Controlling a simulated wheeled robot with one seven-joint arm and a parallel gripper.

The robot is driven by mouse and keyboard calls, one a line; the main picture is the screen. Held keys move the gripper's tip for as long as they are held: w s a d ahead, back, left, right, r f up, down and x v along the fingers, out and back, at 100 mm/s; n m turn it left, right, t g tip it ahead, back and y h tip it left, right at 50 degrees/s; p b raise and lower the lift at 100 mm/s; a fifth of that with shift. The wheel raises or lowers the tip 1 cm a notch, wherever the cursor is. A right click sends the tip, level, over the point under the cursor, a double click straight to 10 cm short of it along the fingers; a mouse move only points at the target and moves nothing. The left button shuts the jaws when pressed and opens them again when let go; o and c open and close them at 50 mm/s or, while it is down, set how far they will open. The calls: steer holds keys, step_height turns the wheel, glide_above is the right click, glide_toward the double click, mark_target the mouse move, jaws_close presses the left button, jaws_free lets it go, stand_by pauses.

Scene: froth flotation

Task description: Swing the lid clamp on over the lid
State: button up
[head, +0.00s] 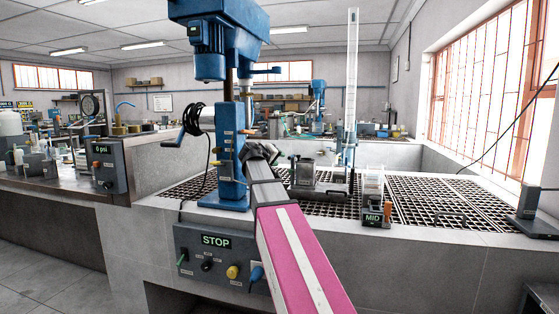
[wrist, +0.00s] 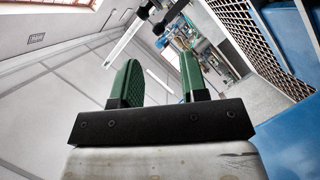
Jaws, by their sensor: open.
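My gripper (wrist: 160,65) shows in the wrist view as two green fingers on a black bar. They stand apart with nothing between them.
A grating (head: 330,208) covers the bench top. A small grey cell (head: 304,172), a tall clear tube (head: 352,80) and a rack marked MID (head: 373,190) stand on it. The STOP panel (head: 216,240) is on the bench front. The right grating is mostly clear.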

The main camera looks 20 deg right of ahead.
mark_target(290, 157)
steer(key=shift+n, duration=0.3)
steer(key=x, duration=1)
steer(key=shift+w+r, duration=0.25)
steer(key=shift+c, duration=0.3)
jaws_close()
